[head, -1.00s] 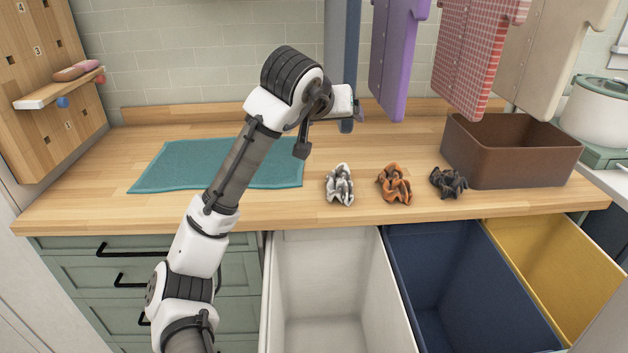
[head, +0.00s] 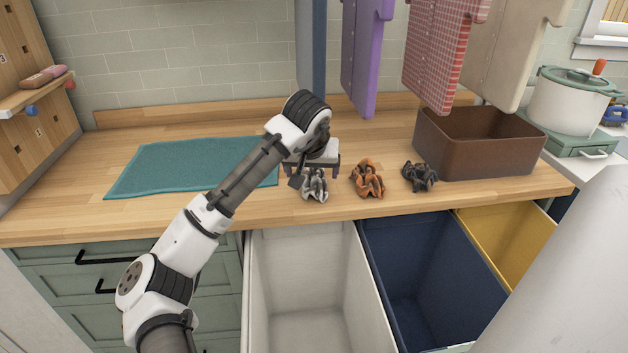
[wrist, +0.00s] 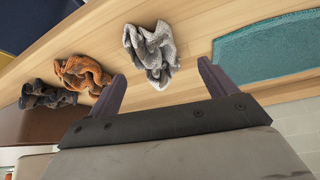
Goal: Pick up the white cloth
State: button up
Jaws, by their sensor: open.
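The white cloth (head: 315,186), crumpled and greyish white, lies on the wooden counter near its front edge. In the wrist view the white cloth (wrist: 151,50) lies just beyond and between the two fingertips. My gripper (wrist: 160,82) is open and empty there, its fingers apart on either side of the line to the cloth. In the head view my gripper (head: 311,172) is low over the counter, right behind and above the cloth. Its fingertips are hard to make out there.
An orange cloth (head: 368,180) and a black cloth (head: 420,177) lie to the right. A brown box (head: 470,150) stands beyond them. A teal towel (head: 190,166) lies left. White (head: 300,285), blue (head: 425,270) and yellow (head: 505,240) bins are open below the counter. Shirts hang above.

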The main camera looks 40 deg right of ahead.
aim_at(313, 177)
jog(key=p+x, duration=0.1)
jog(key=x, duration=0.4)
jog(key=shift+s+d, duration=0.1)
jog(key=c, duration=1)
jog(key=shift+c, duration=0.2)
jog(key=shift+r, duration=0.15)
